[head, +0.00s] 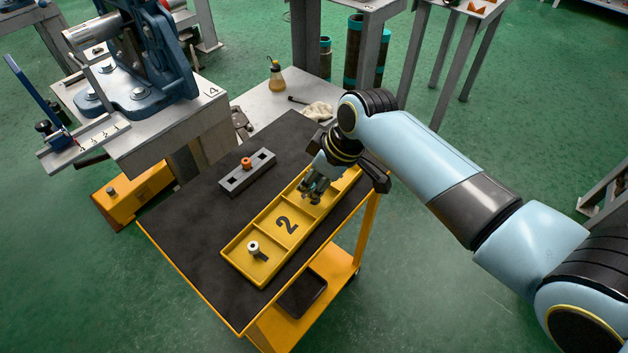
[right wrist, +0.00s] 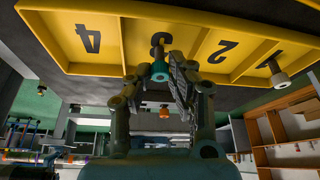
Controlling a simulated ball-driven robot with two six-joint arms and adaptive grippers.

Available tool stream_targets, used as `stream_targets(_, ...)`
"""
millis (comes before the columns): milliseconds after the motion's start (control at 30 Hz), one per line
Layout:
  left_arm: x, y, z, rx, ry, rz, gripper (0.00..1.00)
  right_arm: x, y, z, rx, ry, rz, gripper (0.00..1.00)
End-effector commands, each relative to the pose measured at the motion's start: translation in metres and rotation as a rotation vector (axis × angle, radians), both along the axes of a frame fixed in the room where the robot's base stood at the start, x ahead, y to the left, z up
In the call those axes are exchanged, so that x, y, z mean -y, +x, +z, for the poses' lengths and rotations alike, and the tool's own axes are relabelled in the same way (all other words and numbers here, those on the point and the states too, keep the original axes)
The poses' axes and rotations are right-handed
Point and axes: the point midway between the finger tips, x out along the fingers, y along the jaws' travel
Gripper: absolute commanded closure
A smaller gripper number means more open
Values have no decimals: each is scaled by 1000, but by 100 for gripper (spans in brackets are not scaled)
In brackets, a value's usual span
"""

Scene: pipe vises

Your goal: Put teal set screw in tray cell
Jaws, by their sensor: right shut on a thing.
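The teal set screw (right wrist: 160,71) is between the fingers of my right gripper (right wrist: 165,78) in the right wrist view, in front of the cell marked 3. My right gripper (head: 316,192) is shut on it, low over the yellow tray (head: 228,253) in the head view; the screw is hard to make out there. The fingers point down, and I cannot tell whether the screw touches the cell floor. My left gripper is not in view.
A grey slotted block (head: 236,181) with an orange-topped piece (head: 247,162) lies left of the tray on the black cart top (head: 185,222). A blue vise (head: 150,85) on a metal bench stands at upper left. The cart top's near left is clear.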

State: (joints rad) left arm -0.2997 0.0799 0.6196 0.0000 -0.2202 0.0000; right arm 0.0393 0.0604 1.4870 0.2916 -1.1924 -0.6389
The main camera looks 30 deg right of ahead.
Motion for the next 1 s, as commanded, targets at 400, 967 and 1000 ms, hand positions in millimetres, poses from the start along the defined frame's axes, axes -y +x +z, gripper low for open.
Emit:
stream_targets(400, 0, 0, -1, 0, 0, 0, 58, 0, 0, -2, 0, 0, 0, 58)
stream_targets(967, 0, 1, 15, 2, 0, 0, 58, 14, -20, 63, 3, -1, 1, 58)
stream_targets(1000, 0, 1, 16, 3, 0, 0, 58, 17, -23, 71, 4, -2, 1, 58)
